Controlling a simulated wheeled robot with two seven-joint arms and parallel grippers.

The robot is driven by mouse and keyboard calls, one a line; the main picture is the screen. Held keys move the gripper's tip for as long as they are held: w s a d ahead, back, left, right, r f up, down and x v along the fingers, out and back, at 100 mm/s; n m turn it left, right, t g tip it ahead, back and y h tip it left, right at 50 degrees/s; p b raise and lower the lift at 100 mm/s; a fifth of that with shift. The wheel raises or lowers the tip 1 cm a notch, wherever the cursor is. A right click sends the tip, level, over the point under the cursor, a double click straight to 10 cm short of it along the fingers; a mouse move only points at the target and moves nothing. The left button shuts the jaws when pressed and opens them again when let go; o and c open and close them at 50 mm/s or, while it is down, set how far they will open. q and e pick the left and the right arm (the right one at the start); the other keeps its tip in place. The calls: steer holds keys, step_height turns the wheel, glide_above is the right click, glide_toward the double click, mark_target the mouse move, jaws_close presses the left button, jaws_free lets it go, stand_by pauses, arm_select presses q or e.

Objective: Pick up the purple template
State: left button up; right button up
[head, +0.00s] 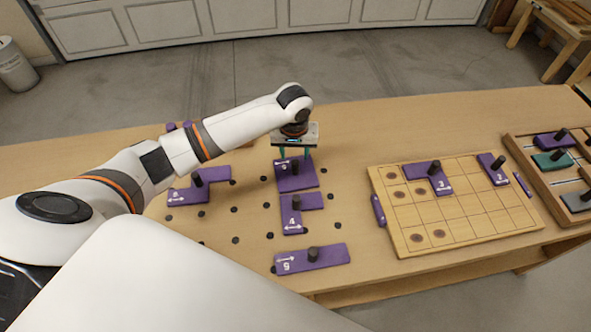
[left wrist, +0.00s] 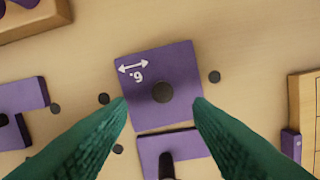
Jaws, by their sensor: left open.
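A square-looking purple template (head: 297,177) with a black knob and a white double arrow lies on the bench; its digit reads as a 6 or 9. It also shows in the left wrist view (left wrist: 160,65). My left gripper (head: 295,153) points down over it. In the left wrist view, the open green fingers (left wrist: 160,103) are on either side of its near part, with the knob between them and slightly ahead. I cannot tell whether the fingers touch it. Other purple templates lie nearby: one marked 4 (head: 300,212), one marked 5 (head: 312,259) and one further left (head: 201,184).
A wooden grid board (head: 470,228) at the right holds purple templates, including one marked 3 (head: 433,175) and another (head: 493,168). A slotted wooden rack (head: 521,155) with coloured pieces stands at the far right. Several dark dots mark the bench (head: 350,115).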

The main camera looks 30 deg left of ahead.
mark_target(296, 162)
arm_select(q)
steer(key=shift+f, duration=0.4)
steer(key=f, duration=0.2)
steer(key=w+f+p, duration=0.1)
steer(key=f, duration=0.2)
steer(key=shift+a, duration=0.1)
steer(key=shift+f, duration=0.2)
arm_select(e)
steer(key=shift+w+d+r, duration=0.1)
steer(key=shift+w+r, duration=0.55)
steer(key=shift+w, duration=0.1)
arm_select(q)
steer(key=shift+c, duration=0.6)
jaws_close()
arm_select(e)
steer(key=shift+s, duration=0.2)
